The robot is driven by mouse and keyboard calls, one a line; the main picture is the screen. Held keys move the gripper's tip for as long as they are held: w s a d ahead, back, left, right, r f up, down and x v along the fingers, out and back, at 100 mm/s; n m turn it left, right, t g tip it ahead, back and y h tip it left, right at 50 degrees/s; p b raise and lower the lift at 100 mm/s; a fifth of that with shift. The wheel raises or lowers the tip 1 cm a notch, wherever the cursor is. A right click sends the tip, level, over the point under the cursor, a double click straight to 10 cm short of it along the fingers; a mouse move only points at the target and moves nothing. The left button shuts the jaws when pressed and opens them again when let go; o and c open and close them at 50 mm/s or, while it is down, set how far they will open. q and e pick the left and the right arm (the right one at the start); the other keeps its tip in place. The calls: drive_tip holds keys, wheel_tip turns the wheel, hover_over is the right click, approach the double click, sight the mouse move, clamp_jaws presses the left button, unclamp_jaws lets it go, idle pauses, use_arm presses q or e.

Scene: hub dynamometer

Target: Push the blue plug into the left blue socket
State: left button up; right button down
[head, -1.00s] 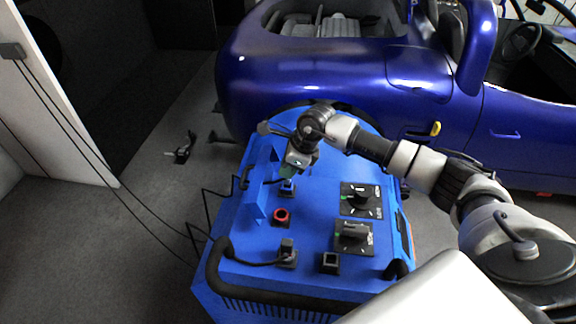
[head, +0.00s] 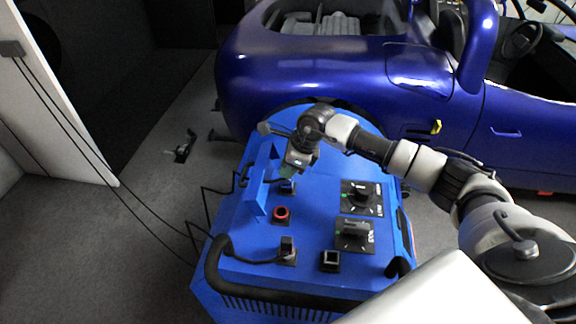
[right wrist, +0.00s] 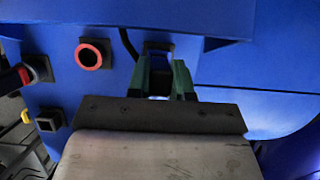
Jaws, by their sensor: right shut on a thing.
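My right gripper (head: 291,172) is over the far left part of the blue machine's top, at the left blue socket (head: 287,187). In the right wrist view its greenish fingers (right wrist: 160,84) are shut on the blue plug (right wrist: 159,73), which shows only as a small dark blue patch between them. The dark square socket (right wrist: 158,47) lies just beyond the fingertips. The fingers hide most of the plug, so I cannot tell how deep it sits. My left gripper is not in view.
A red-ringed socket (head: 281,214) sits close by. Nearer are a black plug (head: 288,246) with a cable and an empty black socket (head: 331,260). Two rotary switches (head: 361,196) stand to the right. An upright blue plate (head: 262,180) rises left of the gripper. A blue car (head: 330,75) stands behind.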

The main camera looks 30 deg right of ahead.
drive_tip(key=shift+f+b, duration=0.75)
drive_tip(key=shift+f, duration=0.25)
drive_tip(key=c, duration=0.9)
unclamp_jaws()
drive_tip(key=shift+c, duration=0.2)
drive_tip(key=shift+r, duration=0.1)
drive_tip(key=b+v, duration=0.1)
drive_tip(key=v, duration=0.9)
drive_tip(key=shift+d+r, duration=0.15)
drive_tip(key=shift+r, duration=0.2)
